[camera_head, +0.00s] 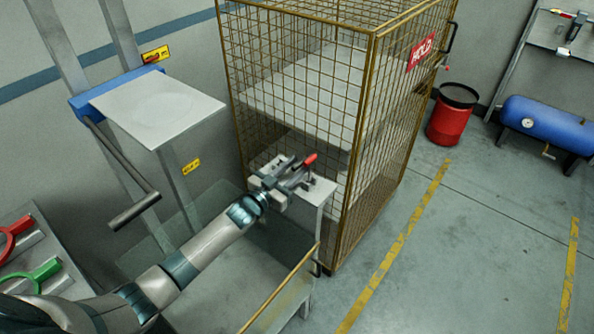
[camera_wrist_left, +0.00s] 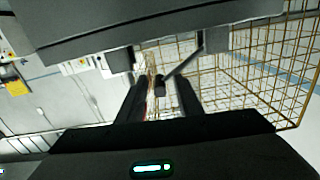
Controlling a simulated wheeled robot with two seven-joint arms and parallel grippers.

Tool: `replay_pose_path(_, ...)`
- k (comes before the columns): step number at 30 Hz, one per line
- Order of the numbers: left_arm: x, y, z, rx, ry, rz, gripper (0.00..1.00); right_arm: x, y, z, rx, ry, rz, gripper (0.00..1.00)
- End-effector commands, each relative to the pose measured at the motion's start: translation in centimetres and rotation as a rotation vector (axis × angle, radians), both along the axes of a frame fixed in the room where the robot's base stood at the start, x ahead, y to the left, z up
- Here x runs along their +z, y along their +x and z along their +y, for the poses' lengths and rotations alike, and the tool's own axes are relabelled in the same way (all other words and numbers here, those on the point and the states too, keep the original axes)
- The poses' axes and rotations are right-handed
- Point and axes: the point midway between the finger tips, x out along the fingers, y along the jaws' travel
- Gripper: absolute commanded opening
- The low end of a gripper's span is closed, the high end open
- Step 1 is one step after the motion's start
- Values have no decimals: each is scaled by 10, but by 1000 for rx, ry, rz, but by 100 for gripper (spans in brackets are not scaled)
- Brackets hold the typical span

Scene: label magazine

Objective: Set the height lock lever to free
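A lever with a red grip (camera_head: 310,160) stands on a small grey stand (camera_head: 318,192) in front of the wire cage; I take it to be the height lock lever. No free or locked marking is readable. My left gripper (camera_head: 293,173) is over the stand, its fingers just left of the red grip. In the left wrist view the fingers (camera_wrist_left: 160,98) are apart, with a small dark end (camera_wrist_left: 160,86) of something showing in the gap. I cannot tell whether the fingers touch the lever. My right gripper is not in view.
A yellow wire cage (camera_head: 365,110) with a red HOLD sign (camera_head: 421,51) stands right behind the stand. A grey plate (camera_head: 160,108) on a blue bracket and a crank handle (camera_head: 135,210) are at left. A red bin (camera_head: 451,118) and a blue tank (camera_head: 550,122) are far right. Floor at right is clear.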

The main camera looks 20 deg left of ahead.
Motion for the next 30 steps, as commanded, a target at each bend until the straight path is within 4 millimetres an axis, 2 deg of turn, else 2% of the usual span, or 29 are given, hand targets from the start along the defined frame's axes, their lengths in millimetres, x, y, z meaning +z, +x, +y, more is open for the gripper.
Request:
replay_pose_path(11,1,5,-2,0,0,0,33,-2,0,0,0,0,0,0)
replay_pose_path(12,1,5,-2,0,0,0,30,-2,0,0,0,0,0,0)
replay_pose_path(16,0,5,-2,0,0,0,0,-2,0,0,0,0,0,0)
replay_pose_path(25,1,5,0,0,-6,2,0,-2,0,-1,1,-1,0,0)
replay_pose_path(30,4,5,11,1,-36,14,0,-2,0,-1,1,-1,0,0)
